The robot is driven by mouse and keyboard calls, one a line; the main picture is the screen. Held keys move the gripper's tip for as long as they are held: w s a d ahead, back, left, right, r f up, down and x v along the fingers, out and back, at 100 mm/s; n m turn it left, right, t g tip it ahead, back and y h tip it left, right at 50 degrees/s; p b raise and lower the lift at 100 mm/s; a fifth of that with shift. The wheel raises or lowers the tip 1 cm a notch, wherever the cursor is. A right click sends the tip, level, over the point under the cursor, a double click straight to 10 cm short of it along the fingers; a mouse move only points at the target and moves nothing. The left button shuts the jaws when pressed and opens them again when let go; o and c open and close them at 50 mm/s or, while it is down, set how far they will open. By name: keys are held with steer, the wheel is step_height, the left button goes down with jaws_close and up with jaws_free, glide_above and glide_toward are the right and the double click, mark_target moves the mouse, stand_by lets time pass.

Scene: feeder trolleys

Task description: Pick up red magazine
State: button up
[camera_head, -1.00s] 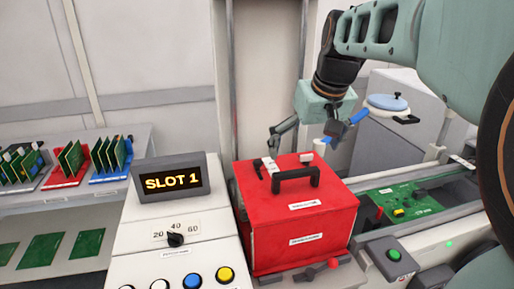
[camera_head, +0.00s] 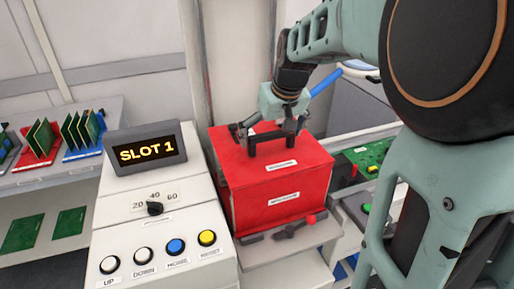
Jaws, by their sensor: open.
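The red magazine (camera_head: 272,190) is a red box with a black handle (camera_head: 278,145) on top and white labels on its top and front. It stands upright on a small platform beside the control panel. My gripper (camera_head: 270,137) points down at the top of the magazine, open, with one finger at each end of the handle. I cannot tell whether the fingers touch the handle.
The control panel (camera_head: 152,225) with a SLOT 1 display (camera_head: 147,149) stands directly left of the magazine. A shelf (camera_head: 75,173) holding green boards is at the far left. A conveyor (camera_head: 365,135) with a green board is at the right. My arm fills the upper right.

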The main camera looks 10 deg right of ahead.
steer(key=c, duration=1.7)
steer(key=shift+w+r, duration=0.25)
steer(key=shift+r, duration=0.05)
steer(key=shift+c, duration=0.5)
steer(key=shift+r+p, duration=0.3)
steer(key=shift+r, duration=4.9)
step_height(320, 180, up, 7)
steer(key=p, duration=0.6)
steer(key=shift+f, duration=0.2)
